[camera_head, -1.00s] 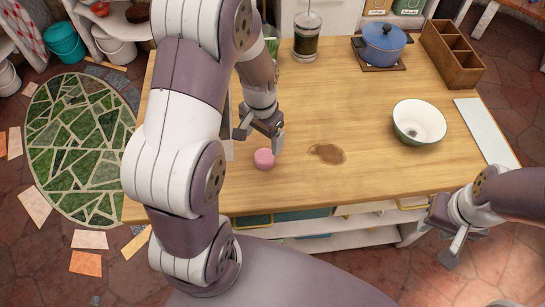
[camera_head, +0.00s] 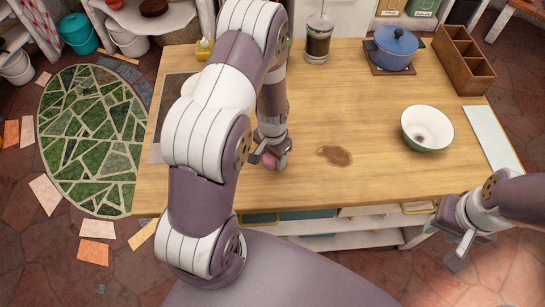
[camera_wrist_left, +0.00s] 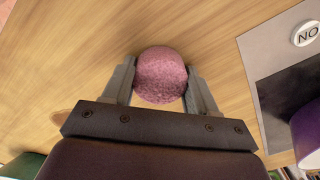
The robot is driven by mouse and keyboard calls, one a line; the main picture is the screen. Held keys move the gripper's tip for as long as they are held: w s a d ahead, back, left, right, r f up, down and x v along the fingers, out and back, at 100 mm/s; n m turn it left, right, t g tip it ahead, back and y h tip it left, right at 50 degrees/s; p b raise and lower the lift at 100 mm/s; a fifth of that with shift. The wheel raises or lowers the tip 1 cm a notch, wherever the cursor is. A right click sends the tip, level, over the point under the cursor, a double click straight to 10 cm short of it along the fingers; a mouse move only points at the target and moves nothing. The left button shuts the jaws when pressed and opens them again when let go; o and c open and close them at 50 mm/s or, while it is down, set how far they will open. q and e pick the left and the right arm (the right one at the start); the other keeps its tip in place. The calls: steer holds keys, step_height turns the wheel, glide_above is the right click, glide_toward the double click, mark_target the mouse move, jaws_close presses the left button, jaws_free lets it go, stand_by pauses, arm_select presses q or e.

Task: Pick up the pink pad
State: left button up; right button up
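The pink pad (camera_head: 270,162) is a small round piece near the front left of the wooden counter. My left gripper (camera_head: 270,157) is down at it and partly hides it in the head view. In the left wrist view the pad (camera_wrist_left: 160,76) has a rough pink surface and sits between the two fingers (camera_wrist_left: 161,88), one close against each side with no clear gap. The pad appears to be at counter height; whether it touches the wood is hidden. My right gripper (camera_head: 450,235) is open and empty off the counter's front right corner.
A brown patch (camera_head: 334,156) lies right of the pad. Farther off are a white-and-green bowl (camera_head: 428,128), a blue pot (camera_head: 394,50), a wooden divided box (camera_head: 464,60) and a glass press (camera_head: 318,42). The counter's middle (camera_head: 350,100) is clear.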

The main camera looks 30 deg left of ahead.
arm_select(q)
steer(key=shift+c, duration=0.4)
steer(key=shift+w+r, duration=0.1)
steer(key=shift+r, duration=0.3)
step_height(320, 180, up, 3)
steer(key=shift+f+b, duration=0.1)
steer(key=shift+b, duration=0.5)
steer(key=d+r+b, duration=0.2)
steer(key=d+r, duration=0.5)
steer(key=d, duration=0.4)
steer(key=shift+d+r, duration=0.25)
steer(key=shift+d, duration=0.1)
